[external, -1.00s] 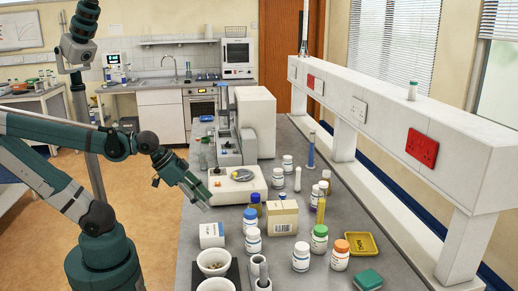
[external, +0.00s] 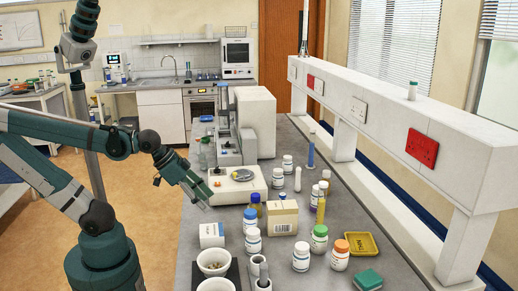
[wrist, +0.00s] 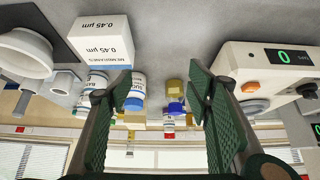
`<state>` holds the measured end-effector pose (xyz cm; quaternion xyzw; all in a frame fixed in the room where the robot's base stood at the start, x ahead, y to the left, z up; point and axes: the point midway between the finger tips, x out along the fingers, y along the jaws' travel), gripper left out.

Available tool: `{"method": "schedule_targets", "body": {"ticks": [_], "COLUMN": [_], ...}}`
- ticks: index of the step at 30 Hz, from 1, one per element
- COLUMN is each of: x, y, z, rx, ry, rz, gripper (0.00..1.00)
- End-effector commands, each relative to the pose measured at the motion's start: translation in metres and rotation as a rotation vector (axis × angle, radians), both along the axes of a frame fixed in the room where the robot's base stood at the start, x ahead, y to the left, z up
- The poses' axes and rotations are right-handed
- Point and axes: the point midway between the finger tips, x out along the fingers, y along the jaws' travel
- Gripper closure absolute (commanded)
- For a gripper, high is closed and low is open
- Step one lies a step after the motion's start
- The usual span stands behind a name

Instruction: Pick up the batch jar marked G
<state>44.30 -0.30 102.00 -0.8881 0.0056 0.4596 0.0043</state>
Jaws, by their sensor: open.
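My gripper (external: 203,198) is open and empty, above the left edge of the bench by the balance; its two fingers also show spread in the wrist view (wrist: 158,88). Several white jars stand on the bench to its right: a blue-capped jar (external: 250,220), white-capped jars (external: 253,242) and (external: 301,258), a green-capped jar (external: 319,240) and an orange-capped jar (external: 340,257). More jars stand farther back (external: 287,164). I cannot read a G on any jar. The wrist view is upside down and shows the blue-capped jar (wrist: 136,94) beside the left finger.
A white filter box (external: 212,235), a cardboard box (external: 282,218), a mortar (external: 214,262) and an amber bottle with a blue cap (external: 256,201) crowd the near bench. The balance (external: 238,186) stands behind. A yellow tray (external: 360,244) lies at right, beside the raised socket shelf (external: 385,115).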

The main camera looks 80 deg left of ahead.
Motion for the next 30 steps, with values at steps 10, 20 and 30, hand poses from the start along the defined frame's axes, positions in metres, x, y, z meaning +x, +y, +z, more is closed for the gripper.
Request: {"method": "schedule_targets", "body": {"ticks": [10, 20, 30], "x": [0.035, 0.077, 0.12], "y": [-0.019, -0.045, -0.075], "z": [0.027, 0.045, 0.057], "rx": [0.012, 0.027, 0.043], "ry": [0.029, 0.062, 0.094], "rz": [-0.081, -0.181, -0.287], "gripper": [0.5, 0.5, 0.5]}}
